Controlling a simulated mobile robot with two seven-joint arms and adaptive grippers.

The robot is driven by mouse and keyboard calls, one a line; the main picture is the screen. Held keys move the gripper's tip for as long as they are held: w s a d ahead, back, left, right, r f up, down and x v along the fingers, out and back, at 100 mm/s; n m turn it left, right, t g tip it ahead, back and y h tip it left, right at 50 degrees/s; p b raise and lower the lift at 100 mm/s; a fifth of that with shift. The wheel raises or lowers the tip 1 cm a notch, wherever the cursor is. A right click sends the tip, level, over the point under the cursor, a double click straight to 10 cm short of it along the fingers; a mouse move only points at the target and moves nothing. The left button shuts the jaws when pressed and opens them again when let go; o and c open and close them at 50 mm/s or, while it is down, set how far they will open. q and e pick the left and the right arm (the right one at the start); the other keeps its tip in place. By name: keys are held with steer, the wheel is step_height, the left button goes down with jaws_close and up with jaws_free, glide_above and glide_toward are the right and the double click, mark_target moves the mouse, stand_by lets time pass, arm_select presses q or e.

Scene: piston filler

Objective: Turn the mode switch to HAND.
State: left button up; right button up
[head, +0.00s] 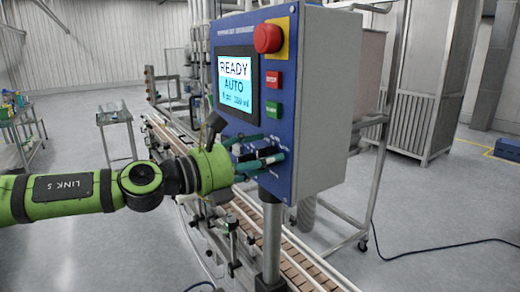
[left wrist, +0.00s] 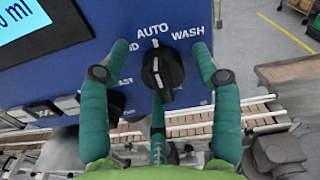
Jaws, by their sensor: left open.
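The mode switch (left wrist: 161,69) is a black rotary knob on the blue panel, seen in the left wrist view. Its white mark points up at AUTO, with WASH to the right and the HAND label at the left partly hidden by a finger. My left gripper (left wrist: 160,50) is open, with one teal finger on each side of the knob. I cannot tell whether either finger touches it. My right gripper is out of view.
The panel's screen (head: 237,82) reads READY and AUTO. A red emergency stop button (head: 267,38), a red button (head: 273,79) and a green button (head: 273,111) sit beside it. A pole (head: 271,235) holds the box. A conveyor (head: 300,262) runs below and behind it.

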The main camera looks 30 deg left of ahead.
arm_select(q)
steer(key=shift+c, duration=0.8)
steer(key=c, duration=0.9)
steer(key=shift+c, duration=0.2)
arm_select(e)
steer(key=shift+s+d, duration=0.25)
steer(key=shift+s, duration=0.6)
arm_select(q)
steer(key=shift+a+n, duration=0.1)
steer(key=shift+n, duration=0.3)
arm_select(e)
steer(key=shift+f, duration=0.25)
arm_select(q)
steer(key=n+b, duration=0.1)
steer(key=n, duration=0.2)
steer(key=shift+w+n+b, duration=0.1)
steer(key=shift+n+b, duration=0.2)
steer(key=n, duration=0.3)
steer(key=shift+a+r+n+b, duration=0.15)
steer(key=shift+n+b, duration=0.15)
steer(key=shift+o, duration=0.2)
steer(key=shift+n, duration=0.5)
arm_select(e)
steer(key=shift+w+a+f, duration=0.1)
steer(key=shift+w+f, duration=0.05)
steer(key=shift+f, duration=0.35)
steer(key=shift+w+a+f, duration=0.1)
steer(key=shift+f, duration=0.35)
arm_select(q)
steer(key=shift+a, duration=0.1)
